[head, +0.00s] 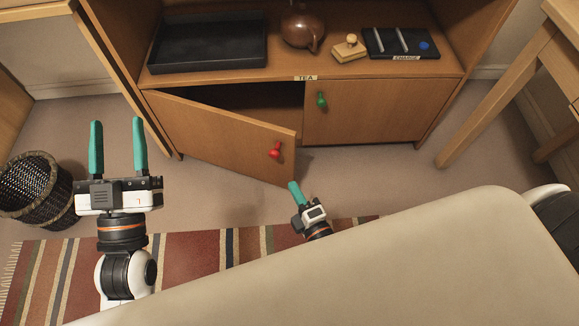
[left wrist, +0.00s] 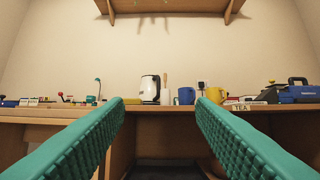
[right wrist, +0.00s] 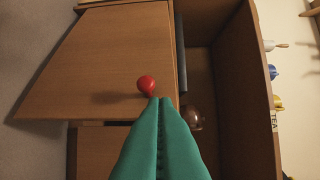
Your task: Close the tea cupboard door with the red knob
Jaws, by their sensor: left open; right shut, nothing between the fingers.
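The tea cupboard door with the red knob (head: 228,136) stands partly open, its right edge swung out from the cupboard. The red knob (head: 275,150) sits near that free edge; it also shows in the right wrist view (right wrist: 147,84). My right gripper (head: 294,186) is shut and empty, just in front of and below the door's free edge. In the right wrist view its fingertips (right wrist: 161,99) appear close beside the knob; I cannot tell whether they touch anything. My left gripper (head: 118,124) is open and empty, pointing up, left of the door.
The neighbouring door with a green knob (head: 322,100) is closed. The shelf above holds a black tray (head: 208,45), a brown teapot (head: 303,27), a wooden block (head: 349,48) and a charging pad (head: 400,43). A wicker basket (head: 38,190) stands left. A striped rug (head: 190,262) lies in front.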

